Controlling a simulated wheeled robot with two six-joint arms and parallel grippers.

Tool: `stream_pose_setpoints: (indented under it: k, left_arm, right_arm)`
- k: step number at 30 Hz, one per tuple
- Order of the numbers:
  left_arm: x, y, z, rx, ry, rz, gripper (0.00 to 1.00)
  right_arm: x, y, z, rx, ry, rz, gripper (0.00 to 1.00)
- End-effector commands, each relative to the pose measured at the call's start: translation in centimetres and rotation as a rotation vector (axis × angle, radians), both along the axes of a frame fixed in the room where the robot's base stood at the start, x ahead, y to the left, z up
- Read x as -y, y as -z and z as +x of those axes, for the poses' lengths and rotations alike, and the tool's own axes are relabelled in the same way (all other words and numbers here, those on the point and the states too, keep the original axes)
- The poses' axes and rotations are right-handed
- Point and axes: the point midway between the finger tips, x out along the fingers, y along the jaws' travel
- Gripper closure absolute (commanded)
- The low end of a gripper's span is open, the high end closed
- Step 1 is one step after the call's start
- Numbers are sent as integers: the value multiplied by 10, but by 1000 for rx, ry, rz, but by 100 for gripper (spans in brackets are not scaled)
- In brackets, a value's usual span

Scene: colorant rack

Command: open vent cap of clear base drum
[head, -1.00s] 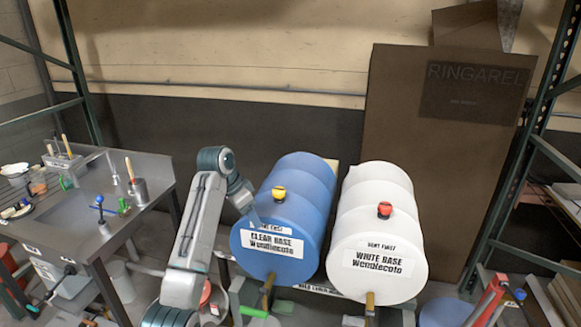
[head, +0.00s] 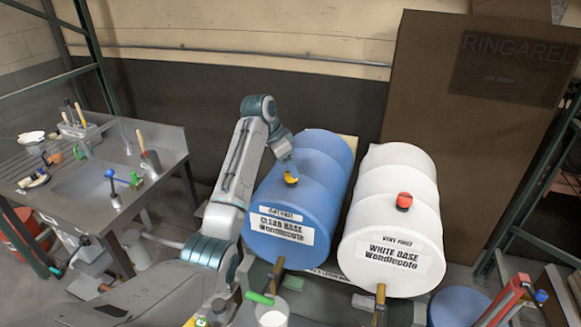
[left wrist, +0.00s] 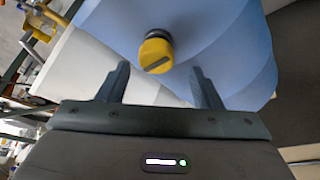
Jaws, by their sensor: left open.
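The clear base drum (head: 305,190) is blue and lies on its side, its labelled end facing me. Its yellow vent cap (head: 291,177) sits on top, and it also shows in the left wrist view (left wrist: 156,54) with a dark collar behind it. My left gripper (head: 290,172) is right at the cap in the head view. In the left wrist view the two fingers (left wrist: 159,72) are apart, with the cap just beyond and between their tips; nothing is held. The cap appears seated on the drum. My right gripper is not in view.
The white base drum (head: 393,215) with a red cap (head: 404,201) lies to the right of the blue one. A steel sink bench (head: 150,165) with tools stands at the left. A brown board (head: 440,100) stands behind the drums.

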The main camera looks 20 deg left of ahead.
Motion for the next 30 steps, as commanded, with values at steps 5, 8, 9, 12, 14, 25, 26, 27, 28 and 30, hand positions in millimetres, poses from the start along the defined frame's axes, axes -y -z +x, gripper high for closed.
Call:
stream_pose_setpoints:
  k: [5, 8, 9, 12, 14, 25, 26, 27, 28, 30]
  left_arm:
    - [6, 18, 5, -1, -1, -1, 41]
    - [7, 23, 6, -2, -1, 0, 41]
    - [8, 25, 7, -1, -1, 0, 41]
    - [8, 26, 7, 1, 0, 1, 41]
    - [8, 26, 7, 1, 0, 1, 41]
    - [7, 25, 7, 1, 0, 1, 85]
    - [7, 25, 7, 1, 0, 1, 85]
    - [7, 25, 7, 1, -2, 1, 85]
    - [7, 25, 7, 1, -3, 0, 85]
    - [7, 25, 7, 2, -9, 0, 85]
  right_arm:
    - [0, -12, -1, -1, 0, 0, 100]
    - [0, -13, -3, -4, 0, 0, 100]
    - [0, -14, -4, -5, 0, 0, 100]
    - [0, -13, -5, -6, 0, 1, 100]
    - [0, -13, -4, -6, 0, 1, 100]
    - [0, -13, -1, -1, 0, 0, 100]
    - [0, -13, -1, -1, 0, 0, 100]
    - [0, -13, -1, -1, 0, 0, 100]
    - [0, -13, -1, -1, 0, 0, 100]
    - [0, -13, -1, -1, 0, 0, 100]
